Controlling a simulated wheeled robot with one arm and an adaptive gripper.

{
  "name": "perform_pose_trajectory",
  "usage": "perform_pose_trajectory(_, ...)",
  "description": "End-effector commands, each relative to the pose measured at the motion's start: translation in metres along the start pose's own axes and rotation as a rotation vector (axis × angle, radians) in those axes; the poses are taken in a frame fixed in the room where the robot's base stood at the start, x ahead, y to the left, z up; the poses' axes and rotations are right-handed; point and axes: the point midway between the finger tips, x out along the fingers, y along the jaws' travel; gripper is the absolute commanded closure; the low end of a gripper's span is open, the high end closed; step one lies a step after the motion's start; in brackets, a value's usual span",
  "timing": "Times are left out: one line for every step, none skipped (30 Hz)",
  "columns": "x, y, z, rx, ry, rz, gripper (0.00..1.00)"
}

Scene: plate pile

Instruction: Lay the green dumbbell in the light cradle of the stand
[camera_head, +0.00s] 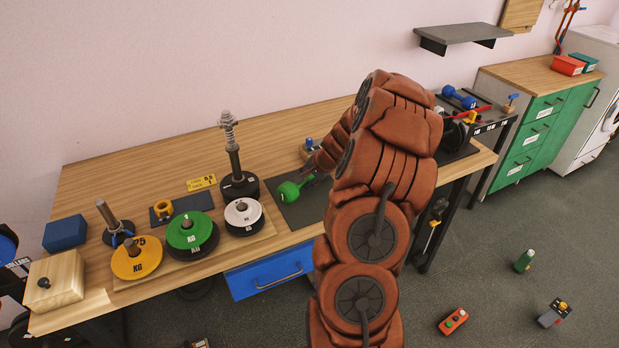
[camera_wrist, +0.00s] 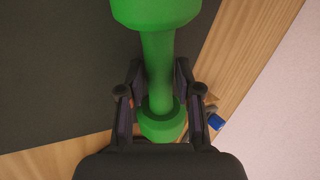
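The green dumbbell (camera_head: 290,190) lies on a dark mat on the wooden bench in the head view. In the wrist view the green dumbbell (camera_wrist: 158,65) runs up the picture, one head large at the top and the other small below. My gripper (camera_wrist: 159,75) has a finger on each side of its handle, with a narrow gap showing on both sides. In the head view my arm hides most of the gripper. A dark stand (camera_head: 482,128) with pale labels on its front is at the right, partly behind my arm. I cannot tell its light cradle.
A blue dumbbell (camera_head: 459,97) and a red-handled item (camera_head: 472,115) are on or by the stand. A wall shelf (camera_head: 462,35) hangs above right.

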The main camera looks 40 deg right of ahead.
Motion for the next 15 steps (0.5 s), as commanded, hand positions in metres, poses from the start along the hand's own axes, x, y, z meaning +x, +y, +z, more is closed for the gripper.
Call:
perform_pose_trajectory(-0.0001, 0.0000, 0.0001, 0.000, 0.000, 0.000, 0.58)
perform_pose_trajectory(0.0000, 0.0001, 0.0001, 0.000, 0.000, 0.000, 0.55)
perform_pose_trajectory(0.0000, 0.0001, 0.0001, 0.000, 0.000, 0.000, 0.50)
perform_pose_trajectory(0.0000, 0.0002, 0.0002, 0.000, 0.000, 0.000, 0.48)
perform_pose_trajectory(0.0001, 0.0002, 0.0002, 0.000, -0.001, 0.001, 0.48)
perform_pose_trajectory(0.0001, 0.0002, 0.0002, 0.000, -0.001, 0.001, 0.48)
perform_pose_trajectory(0.0000, 0.0002, 0.0002, 0.000, -0.001, 0.001, 0.48)
perform_pose_trajectory(0.0001, 0.0003, 0.0003, 0.000, -0.001, 0.001, 0.48)
perform_pose_trajectory(0.0001, 0.0003, 0.0003, 0.000, -0.001, 0.001, 0.48)
perform_pose_trajectory(0.0001, 0.0003, 0.0003, 0.000, -0.001, 0.001, 0.48)
perform_pose_trajectory(0.0001, 0.0003, 0.0004, 0.000, -0.001, 0.001, 0.48)
perform_pose_trajectory(-0.0001, 0.0002, 0.0003, 0.000, -0.001, 0.001, 0.48)
perform_pose_trajectory(-0.0007, -0.0002, 0.0003, 0.000, -0.001, 0.001, 0.48)
perform_pose_trajectory(-0.0015, -0.0007, 0.0003, 0.000, -0.001, 0.001, 0.48)
perform_pose_trajectory(-0.0033, -0.0019, 0.0003, 0.000, -0.001, 0.001, 0.48)
